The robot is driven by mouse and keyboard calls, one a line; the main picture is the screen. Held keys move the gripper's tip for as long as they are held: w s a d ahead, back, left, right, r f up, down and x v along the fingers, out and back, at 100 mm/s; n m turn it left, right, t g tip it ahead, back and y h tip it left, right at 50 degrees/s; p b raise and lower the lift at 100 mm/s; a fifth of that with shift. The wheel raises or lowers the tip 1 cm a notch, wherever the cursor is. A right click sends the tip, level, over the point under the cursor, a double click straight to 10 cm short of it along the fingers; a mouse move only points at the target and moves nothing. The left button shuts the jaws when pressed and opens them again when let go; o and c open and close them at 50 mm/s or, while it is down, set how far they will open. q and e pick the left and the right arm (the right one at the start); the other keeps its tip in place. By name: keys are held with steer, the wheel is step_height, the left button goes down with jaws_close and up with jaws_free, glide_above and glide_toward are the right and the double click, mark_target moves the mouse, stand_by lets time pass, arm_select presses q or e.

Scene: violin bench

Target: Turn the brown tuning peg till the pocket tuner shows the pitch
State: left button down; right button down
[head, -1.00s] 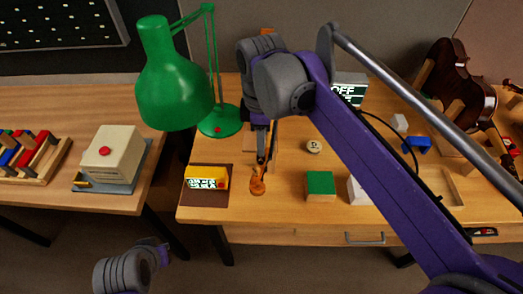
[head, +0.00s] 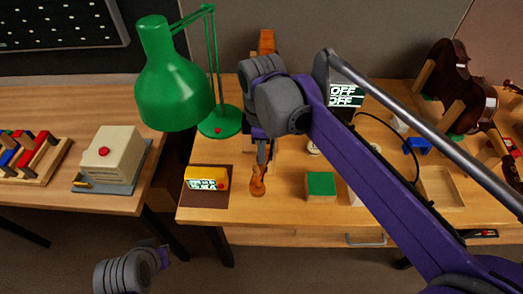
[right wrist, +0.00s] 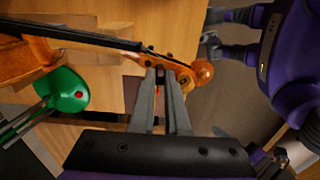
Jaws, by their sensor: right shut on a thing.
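The violin's orange-brown scroll (head: 257,187) points to the front edge of the bench. In the right wrist view the scroll (right wrist: 202,72) and the dark fingerboard (right wrist: 70,36) show beside my fingers. My right gripper (head: 263,160) is over the pegbox, its fingers shut on the brown tuning peg, which they mostly hide. The yellow pocket tuner (head: 207,178) stands on a brown mat left of the scroll. Its screen is lit, but its text is too small to read.
A green lamp (head: 173,85) stands behind the tuner. A green-topped block (head: 320,185) sits right of the scroll. A brown violin (head: 460,75) rests at the right. My right arm hides much of the bench.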

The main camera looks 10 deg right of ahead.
steer(key=shift+m, duration=0.4)
steer(key=m, duration=0.3)
steer(key=shift+m+p, duration=0.35)
steer(key=shift+m, duration=1.65)
steer(key=c, duration=1.2)
jaws_free()
steer(key=shift+r, duration=0.1)
